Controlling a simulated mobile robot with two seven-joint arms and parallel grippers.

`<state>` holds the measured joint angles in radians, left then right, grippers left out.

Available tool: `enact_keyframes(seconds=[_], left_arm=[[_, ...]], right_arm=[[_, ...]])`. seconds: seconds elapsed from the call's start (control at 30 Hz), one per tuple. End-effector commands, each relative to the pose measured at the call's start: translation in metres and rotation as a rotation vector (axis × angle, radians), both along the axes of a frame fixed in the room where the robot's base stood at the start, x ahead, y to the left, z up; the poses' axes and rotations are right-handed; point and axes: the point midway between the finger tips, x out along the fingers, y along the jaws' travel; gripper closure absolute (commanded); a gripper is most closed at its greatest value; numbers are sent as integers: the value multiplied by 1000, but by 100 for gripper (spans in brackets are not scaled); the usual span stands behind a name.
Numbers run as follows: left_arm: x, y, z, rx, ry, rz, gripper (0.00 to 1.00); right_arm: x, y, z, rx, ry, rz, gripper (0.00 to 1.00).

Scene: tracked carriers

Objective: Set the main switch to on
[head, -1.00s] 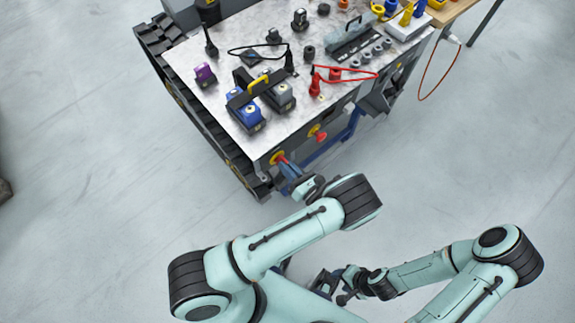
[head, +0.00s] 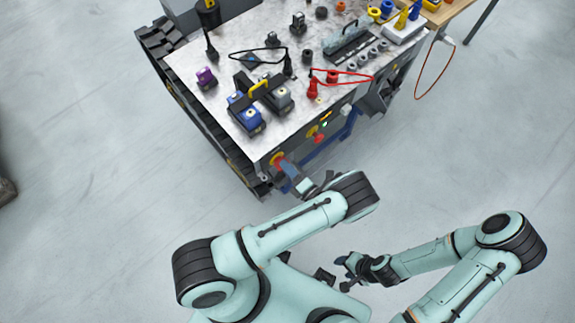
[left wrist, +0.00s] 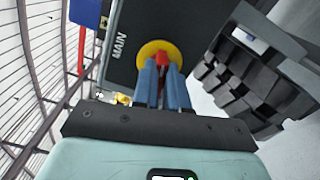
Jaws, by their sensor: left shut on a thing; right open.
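The main switch (head: 276,157) is a red knob on a yellow disc, low on the near end of the carrier. In the left wrist view its yellow disc (left wrist: 146,50) sits on a dark panel marked MAIN. My left gripper (head: 284,165) is shut on the red knob, with its blue fingers on both sides of it. The fingers hide part of the knob, so its exact angle is hard to read. A small green light (head: 325,124) glows on the carrier's side. My right gripper (head: 350,270) is open and empty, away from the carrier.
Another red knob on a yellow base (head: 318,136) is on the carrier's side, right of the main switch. The carrier top (head: 215,105) bears battery packs, cables and small parts. Black tracks (head: 190,110) run along its left side.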

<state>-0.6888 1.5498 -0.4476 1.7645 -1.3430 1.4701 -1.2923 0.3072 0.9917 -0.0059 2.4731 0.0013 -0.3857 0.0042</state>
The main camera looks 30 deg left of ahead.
Motion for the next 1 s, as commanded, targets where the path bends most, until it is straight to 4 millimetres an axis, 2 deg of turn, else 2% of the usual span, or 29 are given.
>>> enact_keyframes(seconds=[0.4, 1.0], left_arm=[[0, -1, -1, 77, 194, 1, 100], [-1, -1, -2, 90, 226, 1, 100]], right_arm=[[9, 0, 12, 0, -10, 0, 49], [10, 0, 13, 1, -11, 0, 49]])
